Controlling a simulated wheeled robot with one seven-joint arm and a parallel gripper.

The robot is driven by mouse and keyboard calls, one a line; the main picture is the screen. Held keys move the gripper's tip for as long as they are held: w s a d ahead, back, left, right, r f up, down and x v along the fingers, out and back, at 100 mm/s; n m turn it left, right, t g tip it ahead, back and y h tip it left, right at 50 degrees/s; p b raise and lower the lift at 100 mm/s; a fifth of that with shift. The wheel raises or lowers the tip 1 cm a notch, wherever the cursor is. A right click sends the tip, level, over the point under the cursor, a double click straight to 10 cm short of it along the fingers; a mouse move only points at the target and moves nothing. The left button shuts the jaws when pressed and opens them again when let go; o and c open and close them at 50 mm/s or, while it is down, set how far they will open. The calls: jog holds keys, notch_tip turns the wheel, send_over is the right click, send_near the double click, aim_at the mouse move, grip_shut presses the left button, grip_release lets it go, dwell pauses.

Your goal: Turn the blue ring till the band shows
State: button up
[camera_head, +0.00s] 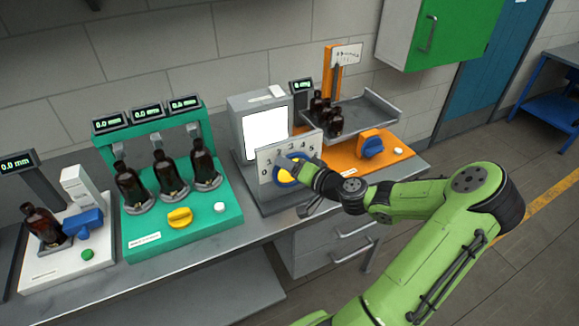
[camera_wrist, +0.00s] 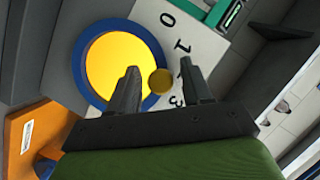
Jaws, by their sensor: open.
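The blue ring (camera_wrist: 77,64) surrounds a yellow disc (camera_wrist: 108,68) on a white plate (camera_wrist: 192,48) marked with numbers. A small dull-yellow round knob (camera_wrist: 160,81) shows at the ring's edge, between my fingers in the wrist view. My gripper (camera_wrist: 159,69) is open, with one finger over the ring and disc and the other over the numbers. I cannot tell whether either finger touches the knob. In the head view, my gripper partly covers the ring and yellow disc (camera_head: 286,176). A bright white screen (camera_head: 266,135) stands behind the plate; no band is seen on it.
A green stand (camera_head: 180,238) with three amber bottles and a yellow knob is to the left. A white stand (camera_head: 55,272) with one bottle is farther left. An orange station (camera_head: 350,160) with bottles on a grey tray (camera_head: 365,112) is to the right.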

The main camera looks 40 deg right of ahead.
jog(key=shift+w, duration=0.2)
grip_shut()
jog(key=d+m, duration=0.1)
jog(key=m, duration=0.1)
jog(key=d+m+t+y, duration=0.1)
jog(key=m, duration=0.1)
jog(key=shift+s+r+t+p, duration=0.2)
jog(key=shift+s+t+p, duration=0.1)
jog(key=shift+s, duration=0.1)
grip_release()
